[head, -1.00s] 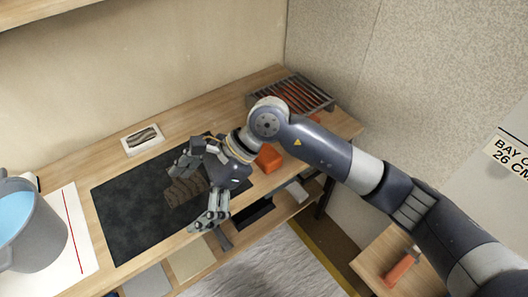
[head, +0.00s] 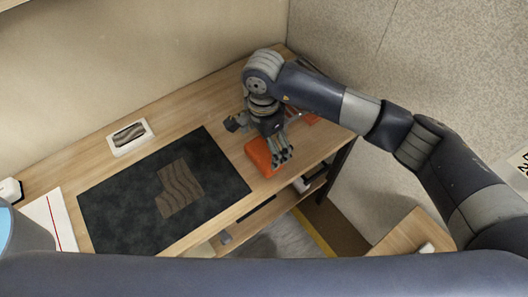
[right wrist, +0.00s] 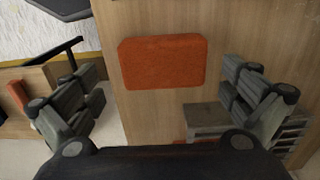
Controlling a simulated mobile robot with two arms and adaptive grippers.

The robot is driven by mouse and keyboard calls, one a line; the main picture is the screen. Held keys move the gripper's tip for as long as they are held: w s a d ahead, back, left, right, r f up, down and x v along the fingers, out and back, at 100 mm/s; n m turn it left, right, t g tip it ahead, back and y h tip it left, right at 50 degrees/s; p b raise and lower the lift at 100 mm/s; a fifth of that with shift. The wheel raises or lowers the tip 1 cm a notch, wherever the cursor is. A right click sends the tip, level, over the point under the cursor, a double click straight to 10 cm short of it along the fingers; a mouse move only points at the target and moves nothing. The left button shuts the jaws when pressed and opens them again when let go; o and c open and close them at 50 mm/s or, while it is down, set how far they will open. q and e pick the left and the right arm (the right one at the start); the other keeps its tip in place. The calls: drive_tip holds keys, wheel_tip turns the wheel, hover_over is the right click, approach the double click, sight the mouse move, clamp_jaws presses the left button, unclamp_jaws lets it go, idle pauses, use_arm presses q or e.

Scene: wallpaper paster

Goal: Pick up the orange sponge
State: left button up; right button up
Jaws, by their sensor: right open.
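The orange sponge (head: 257,157), a flat rounded block, lies on the wooden bench just right of the dark mat (head: 110,207). My right gripper (head: 258,142) is open and empty above it, and its fingers and wrist hide part of the sponge in the head view. In the right wrist view the sponge (right wrist: 163,62) shows whole, lying flat in the gap between the spread fingers, ahead of the palm. I cannot see contact between the fingers and it. My left gripper is out of view.
A brown patterned piece (head: 180,188) lies on the mat. A framed sample (head: 130,136) lies behind it. A bucket (head: 22,238) is at the left edge. Another orange thing (head: 312,118) is partly hidden behind my right arm. The bench's front edge is close to the sponge.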

sight(264, 152)
drive_tip(key=shift+w+f+p, duration=0.15)
drive_tip(key=shift+f+p, duration=0.15)
drive_tip(key=shift+f, duration=0.45)
wheel_tip(264, 152, down, 4)
drive_tip(key=shift+w+f+p, duration=0.1)
drive_tip(key=shift+p, duration=0.45)
drive_tip(key=shift+c, duration=0.6)
drive_tip(key=c, duration=0.4)
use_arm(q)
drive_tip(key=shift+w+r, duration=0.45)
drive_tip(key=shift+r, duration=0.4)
use_arm(e)
drive_tip(key=shift+c, duration=0.9)
